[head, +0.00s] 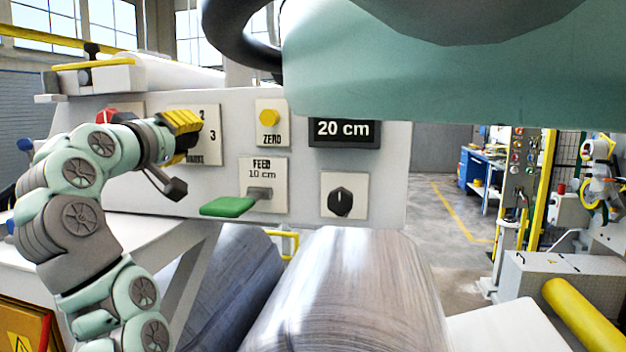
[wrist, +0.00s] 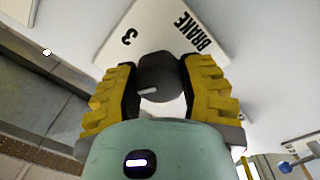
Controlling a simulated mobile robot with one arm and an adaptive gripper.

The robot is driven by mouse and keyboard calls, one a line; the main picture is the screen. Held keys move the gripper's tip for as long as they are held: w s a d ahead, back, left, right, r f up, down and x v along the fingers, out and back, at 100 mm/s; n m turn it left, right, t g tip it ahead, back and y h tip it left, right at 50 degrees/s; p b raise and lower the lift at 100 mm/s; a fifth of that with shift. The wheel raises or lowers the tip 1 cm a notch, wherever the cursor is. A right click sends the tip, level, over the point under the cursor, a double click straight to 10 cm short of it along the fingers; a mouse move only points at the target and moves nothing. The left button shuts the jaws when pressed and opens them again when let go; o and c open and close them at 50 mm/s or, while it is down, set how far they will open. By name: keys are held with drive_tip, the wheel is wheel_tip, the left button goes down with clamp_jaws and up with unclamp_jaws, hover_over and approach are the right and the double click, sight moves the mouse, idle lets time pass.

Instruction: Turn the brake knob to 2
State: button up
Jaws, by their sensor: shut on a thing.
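The brake plate (wrist: 165,22) is white, with BRAKE and a 3 readable in the wrist view; its 2 is hidden there. In the head view the plate (head: 211,150) shows a 2 at top and a 3 at right, partly covered by my gripper. The dark round brake knob (wrist: 165,72) sits between my yellow-padded fingers. My gripper (wrist: 160,92) is shut on it, one finger on each side. In the head view my gripper (head: 183,132) hides the knob. A short white mark on the knob points left in the wrist view, away from BRAKE; its exact number cannot be told.
Right of the brake plate are a yellow ZERO button (head: 269,118), a 20 cm display (head: 344,130), a FEED lever with a green paddle (head: 228,206) and a black knob (head: 340,202). A red button (head: 107,117) is at left. A large metal coil (head: 345,290) lies below.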

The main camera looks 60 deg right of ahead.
drive_tip(key=shift+w+f, duration=0.1)
idle(0.4)
drive_tip(key=o, duration=1.2)
drive_tip(key=shift+o, duration=0.2)
drive_tip(key=v, duration=0.7)
drive_tip(key=shift+a, duration=0.25)
